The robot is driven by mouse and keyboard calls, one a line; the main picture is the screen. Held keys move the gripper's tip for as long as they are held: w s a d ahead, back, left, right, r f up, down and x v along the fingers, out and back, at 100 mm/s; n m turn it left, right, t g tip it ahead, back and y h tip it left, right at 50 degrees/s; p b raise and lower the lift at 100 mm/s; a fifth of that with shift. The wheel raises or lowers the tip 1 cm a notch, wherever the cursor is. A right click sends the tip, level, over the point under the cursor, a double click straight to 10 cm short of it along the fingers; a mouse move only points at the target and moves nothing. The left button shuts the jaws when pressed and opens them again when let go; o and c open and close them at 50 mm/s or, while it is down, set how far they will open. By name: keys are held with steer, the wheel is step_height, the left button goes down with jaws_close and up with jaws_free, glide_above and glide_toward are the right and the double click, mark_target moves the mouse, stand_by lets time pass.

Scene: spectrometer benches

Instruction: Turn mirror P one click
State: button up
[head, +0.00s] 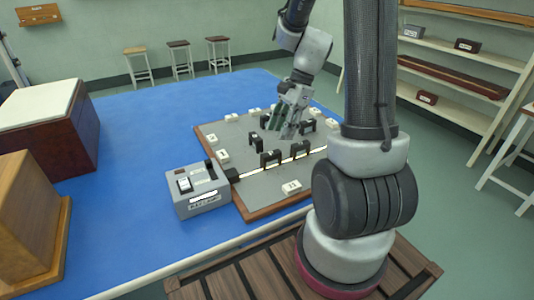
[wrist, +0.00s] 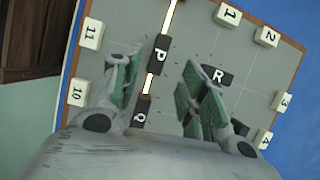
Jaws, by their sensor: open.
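Mirror P (wrist: 161,55) is a black block with a white letter, standing on the grey board (wrist: 205,50) on the bright light line. In the wrist view it shows in the gap between the fingertips of my gripper (wrist: 162,75). The green-padded fingers are apart, one on each side of it in the picture, and nothing is held. I cannot tell the height between fingertips and block. In the head view my gripper (head: 288,122) hangs over the far part of the board. The letters are too small to read there.
White numbered tiles, such as 11 (wrist: 91,33) and 1 (wrist: 228,14), edge the board. A grey lamp box (head: 200,190) stands at its left.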

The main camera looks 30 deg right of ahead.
mark_target(271, 153)
steer(key=shift+a+f+m, duration=0.2)
steer(key=shift+f+m, duration=0.1)
steer(key=shift+f, duration=0.05)
steer(key=x, duration=0.7)
jaws_close()
